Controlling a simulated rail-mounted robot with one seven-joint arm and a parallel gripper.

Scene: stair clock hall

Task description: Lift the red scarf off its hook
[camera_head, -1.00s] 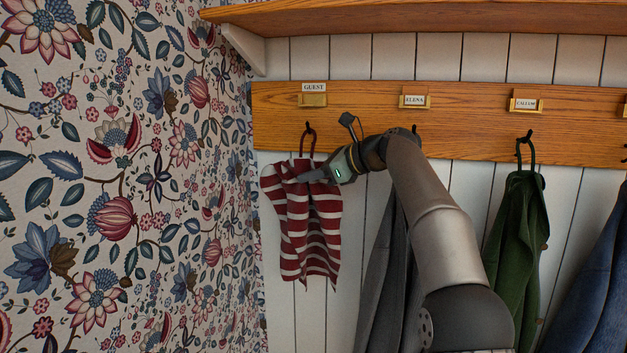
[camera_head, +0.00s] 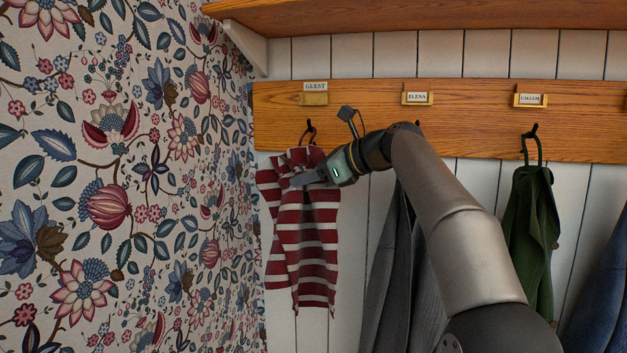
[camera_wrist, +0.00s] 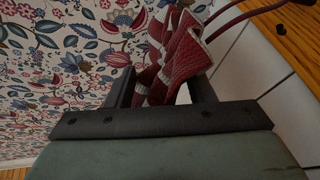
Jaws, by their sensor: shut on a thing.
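The red scarf (camera_head: 307,245), striped red and white, hangs below the hook (camera_head: 309,125) under the GUEST label. My gripper (camera_head: 300,181) reaches in from the right and is shut on the scarf's upper part, with cloth bunched around its fingers. In the wrist view, folded scarf cloth (camera_wrist: 182,60) sits between the fingers of my gripper (camera_wrist: 163,88). The scarf's red hanging loop (camera_wrist: 238,18) runs up to the right there. In the head view the loop is short and bent close to the hook; I cannot tell whether it is still around it.
A wooden hook board (camera_head: 450,120) crosses the wall, under a shelf (camera_head: 430,15). A grey coat (camera_head: 402,270) hangs behind my arm. A green coat (camera_head: 530,235) and a blue one (camera_head: 597,305) hang further right. Flowered wallpaper (camera_head: 120,180) is close on the left.

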